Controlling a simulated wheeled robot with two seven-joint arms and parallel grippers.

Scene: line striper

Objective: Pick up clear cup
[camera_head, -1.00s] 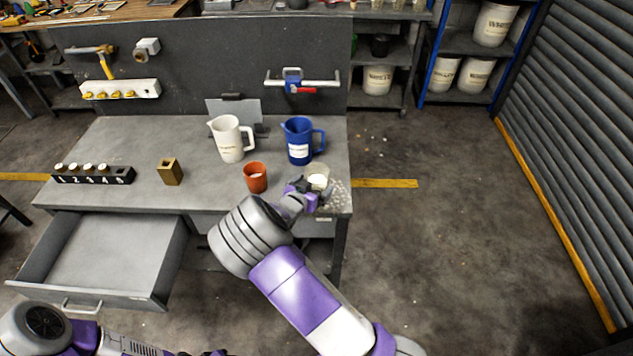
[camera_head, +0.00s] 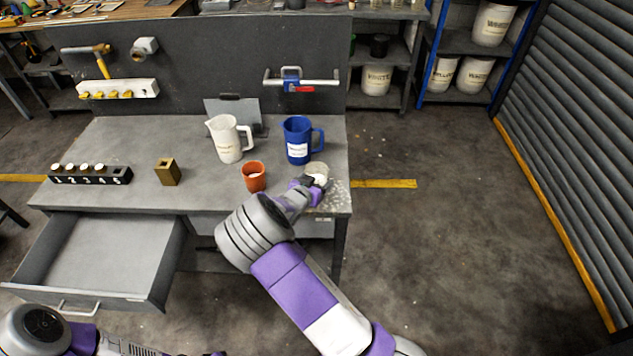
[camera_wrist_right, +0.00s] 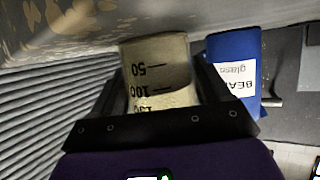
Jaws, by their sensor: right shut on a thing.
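The clear cup (camera_head: 317,170) is at the right end of the grey workbench, with pale contents visible inside. In the right wrist view the cup (camera_wrist_right: 158,75) shows black graduation marks and stands between the two dark fingers. My right gripper (camera_head: 314,184) is shut on the cup from the front. Whether the cup touches the bench cannot be told. My left arm (camera_head: 40,330) shows at the bottom left; its fingers are not clearly visible.
An orange cup (camera_head: 253,177) stands just left of the clear cup. A blue pitcher (camera_head: 298,141) and a white pitcher (camera_head: 228,140) stand behind. A brass block (camera_head: 168,172) and a numbered rack (camera_head: 90,175) are farther left. A drawer (camera_head: 95,258) is open.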

